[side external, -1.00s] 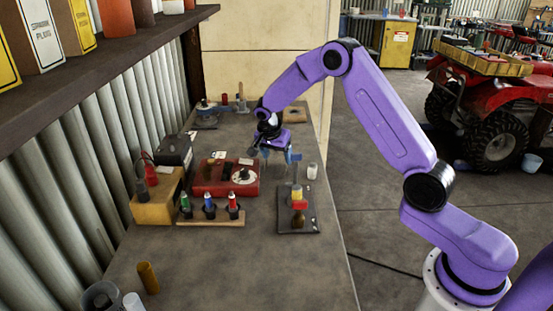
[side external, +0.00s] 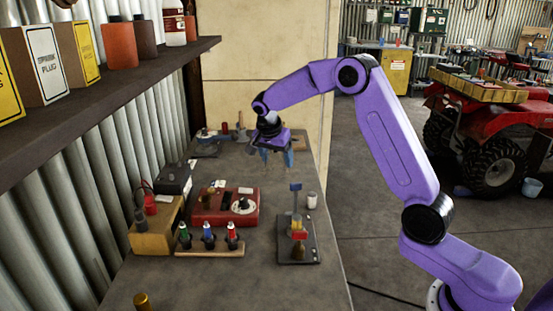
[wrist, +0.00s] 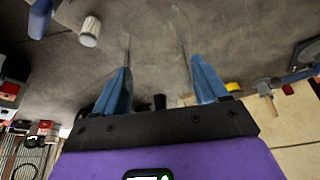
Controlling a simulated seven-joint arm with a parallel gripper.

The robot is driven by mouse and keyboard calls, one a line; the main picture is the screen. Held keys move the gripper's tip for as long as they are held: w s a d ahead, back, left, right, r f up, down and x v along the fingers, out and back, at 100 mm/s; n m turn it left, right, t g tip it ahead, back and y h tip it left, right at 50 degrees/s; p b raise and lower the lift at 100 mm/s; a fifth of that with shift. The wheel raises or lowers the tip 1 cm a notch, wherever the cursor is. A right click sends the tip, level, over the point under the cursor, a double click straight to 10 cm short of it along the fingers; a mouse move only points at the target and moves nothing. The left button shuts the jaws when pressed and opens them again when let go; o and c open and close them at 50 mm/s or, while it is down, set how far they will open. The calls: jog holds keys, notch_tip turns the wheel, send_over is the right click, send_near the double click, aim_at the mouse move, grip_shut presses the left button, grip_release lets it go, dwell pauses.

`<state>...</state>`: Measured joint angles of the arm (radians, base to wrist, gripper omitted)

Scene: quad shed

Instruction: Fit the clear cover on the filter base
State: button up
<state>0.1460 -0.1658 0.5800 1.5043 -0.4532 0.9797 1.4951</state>
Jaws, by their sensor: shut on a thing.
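The filter base is a dark plate (side external: 298,252) on the bench, right of centre, with a red, yellow and brass-coloured filter stack (side external: 299,236) standing on it. A grey post with a blue top (side external: 296,187) rises at its far end. My gripper (side external: 276,160) is above the bench, beyond and a little left of the base, apart from it. Its blue fingers, also in the wrist view (wrist: 160,72), are shut on the clear cover (wrist: 154,48). The cover is see-through, so only faint edges show and its exact outline is hard to tell.
A white cylinder (side external: 312,201) stands just beyond the base on the right. A red box with a dial (side external: 226,207) and a wooden rack of coloured bottles (side external: 210,248) lie to the left. A shelf (side external: 110,75) overhangs the left side. Bench in front is mostly clear.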

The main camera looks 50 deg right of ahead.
notch_tip(320, 180, up, 6)
jog(key=shift+f, duration=0.15)
jog(key=s+a, duration=0.2)
jog(key=s, duration=0.2)
jog(key=shift+a+r, duration=0.4)
send_over(298, 215)
jog(key=shift+f, duration=4.8)
jog(key=shift+f, duration=3.05)
